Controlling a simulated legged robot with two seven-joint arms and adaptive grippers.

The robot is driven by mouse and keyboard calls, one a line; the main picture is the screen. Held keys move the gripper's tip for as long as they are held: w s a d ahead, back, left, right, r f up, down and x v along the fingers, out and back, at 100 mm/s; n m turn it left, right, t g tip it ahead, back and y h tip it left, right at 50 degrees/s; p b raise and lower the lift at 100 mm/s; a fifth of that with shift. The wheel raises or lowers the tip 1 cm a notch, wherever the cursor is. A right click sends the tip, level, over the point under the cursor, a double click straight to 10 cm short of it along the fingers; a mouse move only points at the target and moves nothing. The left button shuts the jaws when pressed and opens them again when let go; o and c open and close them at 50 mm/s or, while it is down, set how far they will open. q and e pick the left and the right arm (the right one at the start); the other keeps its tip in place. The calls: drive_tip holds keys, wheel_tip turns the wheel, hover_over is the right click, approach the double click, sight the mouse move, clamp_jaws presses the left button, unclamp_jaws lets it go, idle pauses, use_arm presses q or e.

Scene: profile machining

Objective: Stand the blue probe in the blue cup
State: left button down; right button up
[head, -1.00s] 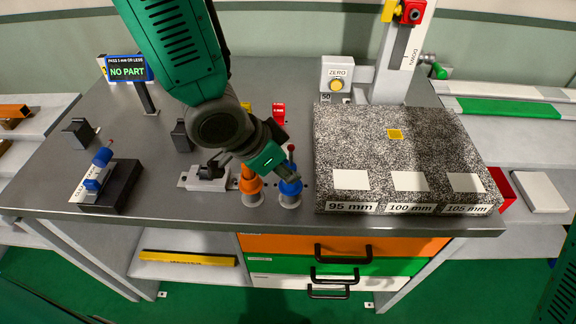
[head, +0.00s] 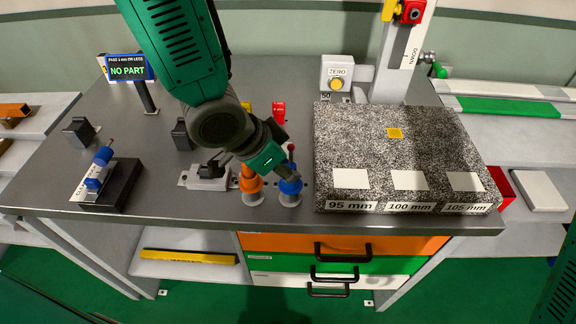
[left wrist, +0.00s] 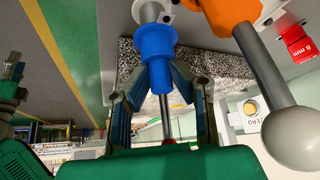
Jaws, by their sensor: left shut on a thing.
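The blue probe (left wrist: 155,45) stands upright, with its thin metal stylus and red tip (head: 291,147) pointing up. It sits over a grey round base (head: 290,200) near the front of the bench; I cannot tell where the probe ends and the blue cup begins. My left gripper (left wrist: 158,78) is shut on the blue body from above, with a finger on each side. In the head view the gripper (head: 288,175) partly hides the probe's upper part.
An orange piece (head: 250,184) on its own grey base stands close left; its metal ball (left wrist: 295,135) shows in the wrist view. A speckled granite block (head: 410,150) lies right. A black holder (head: 118,188) with a red-tipped blue piece (head: 103,157) is at left.

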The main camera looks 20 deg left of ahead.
use_arm(q)
drive_tip(key=c, duration=1.3)
unclamp_jaws()
drive_tip(key=shift+c, duration=0.2)
drive_tip(key=shift+s+a+r, duration=0.15)
drive_tip(key=shift+a+r, duration=0.05)
drive_tip(key=shift+r, duration=0.3)
drive_tip(key=v, duration=1)
drive_tip(key=shift+s+a+r, duration=0.2)
drive_tip(key=shift+r, duration=0.05)
drive_tip(key=shift+d, duration=0.1)
